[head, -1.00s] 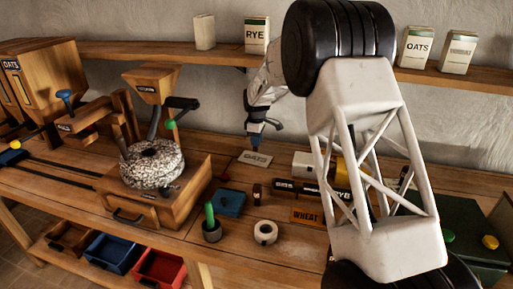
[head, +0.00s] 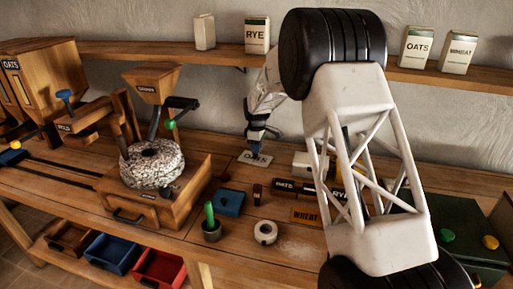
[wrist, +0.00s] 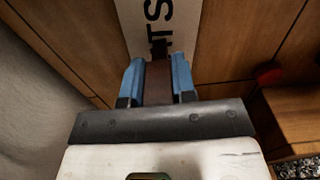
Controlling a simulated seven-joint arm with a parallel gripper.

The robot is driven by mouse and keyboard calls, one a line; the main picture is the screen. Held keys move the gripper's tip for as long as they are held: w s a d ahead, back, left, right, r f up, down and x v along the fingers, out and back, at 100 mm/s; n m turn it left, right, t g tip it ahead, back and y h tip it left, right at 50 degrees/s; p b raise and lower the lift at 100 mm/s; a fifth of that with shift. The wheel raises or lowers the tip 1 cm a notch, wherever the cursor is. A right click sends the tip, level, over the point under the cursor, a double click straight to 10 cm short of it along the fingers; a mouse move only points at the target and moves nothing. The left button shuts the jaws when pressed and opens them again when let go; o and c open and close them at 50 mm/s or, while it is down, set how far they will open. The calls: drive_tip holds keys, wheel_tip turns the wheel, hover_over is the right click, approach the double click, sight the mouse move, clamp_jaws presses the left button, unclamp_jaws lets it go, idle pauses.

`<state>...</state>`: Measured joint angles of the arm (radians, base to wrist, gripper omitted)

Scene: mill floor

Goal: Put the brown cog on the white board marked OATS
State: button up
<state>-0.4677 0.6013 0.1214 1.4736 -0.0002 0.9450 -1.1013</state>
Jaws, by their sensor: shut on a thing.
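The white board marked OATS (head: 243,157) lies flat on the bench near the wall. It also shows in the wrist view (wrist: 150,14), below and beyond the fingertips. My gripper (head: 256,149) is over the board, close above it or at its surface. In the wrist view its blue fingers (wrist: 158,64) are shut on the brown cog (wrist: 158,82), a plain brown piece seen edge-on. Its teeth do not show. The fingers hide part of the board's lettering, and I cannot tell whether the cog touches the board.
A millstone (head: 152,165) on a wooden box stands to the left. A white block (head: 301,164) stands right of the board.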

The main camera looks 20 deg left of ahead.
drive_tip(key=shift+f, duration=0.15)
drive_tip(key=o, duration=0.9)
drive_tip(key=shift+r, duration=2.9)
drive_tip(key=shift+d, duration=0.1)
